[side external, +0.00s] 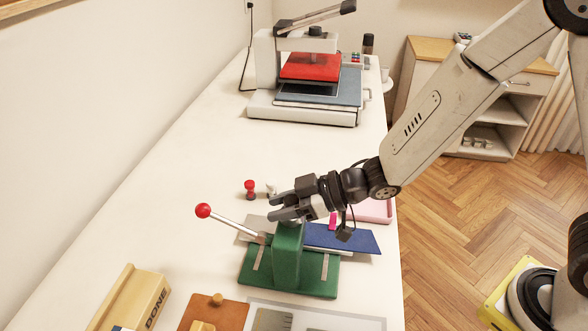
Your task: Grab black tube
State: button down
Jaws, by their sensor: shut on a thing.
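My gripper (272,206) is low over the table, just above and behind the green hand press (288,262). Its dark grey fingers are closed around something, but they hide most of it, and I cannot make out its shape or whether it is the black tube. A dark upright cylinder (368,43) stands far off at the back right of the table, beyond the heat press, well away from my gripper.
The green press has a red-knobbed lever (204,211) and a blue board (342,238). A red-topped piece (250,189) stands left of my gripper. A heat press (308,85) stands at the back. A pink tray (376,210) is at the right edge. The table's middle is clear.

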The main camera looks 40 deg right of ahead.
jog(key=shift+r, duration=0.1)
notch_tip(320, 180, up, 10)
dwell(0.9)
